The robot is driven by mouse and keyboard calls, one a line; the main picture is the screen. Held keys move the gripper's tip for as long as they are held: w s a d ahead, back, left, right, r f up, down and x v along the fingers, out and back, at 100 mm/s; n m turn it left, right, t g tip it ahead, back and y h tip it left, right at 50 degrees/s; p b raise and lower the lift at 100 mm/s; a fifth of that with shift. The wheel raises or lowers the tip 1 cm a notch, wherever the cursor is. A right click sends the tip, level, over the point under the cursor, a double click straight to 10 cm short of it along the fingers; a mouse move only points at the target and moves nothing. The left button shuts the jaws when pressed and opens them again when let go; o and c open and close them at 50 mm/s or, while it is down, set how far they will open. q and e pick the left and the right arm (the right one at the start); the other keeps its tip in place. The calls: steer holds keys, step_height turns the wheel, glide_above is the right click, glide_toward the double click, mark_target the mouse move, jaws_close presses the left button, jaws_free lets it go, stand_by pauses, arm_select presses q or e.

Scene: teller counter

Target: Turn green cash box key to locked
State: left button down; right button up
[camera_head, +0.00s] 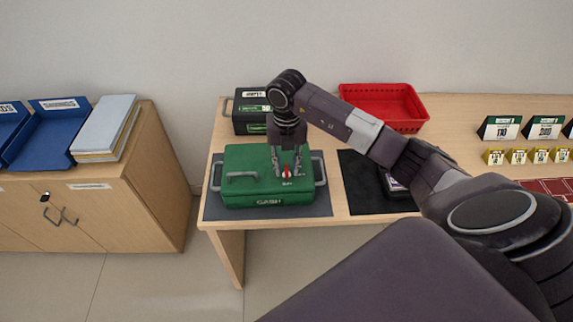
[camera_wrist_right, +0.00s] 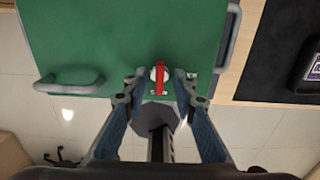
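The green cash box (camera_head: 248,188) sits on a dark mat (camera_head: 216,208) at the left end of the counter, with a handle on its lid and one at each side. Its red key (camera_head: 286,172) stands on a pale round lock on the lid. In the right wrist view the red key (camera_wrist_right: 160,76) points along the picture's vertical, with small labels around it. My right gripper (camera_head: 288,168) is above the lid, pointing down. Its fingers (camera_wrist_right: 159,82) are apart on either side of the key, with gaps visible. My left gripper is in neither view.
A black box (camera_head: 250,122) stands behind the cash box. A red basket (camera_head: 385,103) is at the back. A dark mat with a dark item (camera_head: 390,185) lies to the right. Number signs (camera_head: 500,128) stand far right. A wooden cabinet (camera_head: 150,190) is at left.

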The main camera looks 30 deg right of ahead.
jaws_close()
stand_by(0.4)
steer(key=n+b, duration=0.2)
steer(key=n, duration=0.1)
steer(key=shift+f+b, duration=0.15)
steer(key=shift+b, duration=0.2)
steer(key=n+b, duration=0.3)
steer(key=n, duration=0.1)
steer(key=shift+n, duration=0.4)
steer(key=n+b, duration=0.3)
steer(key=n, duration=0.2)
steer(key=shift+n+b, duration=1.3)
steer(key=shift+n, duration=1.2)
steer(key=shift+r, duration=0.2)
jaws_free()
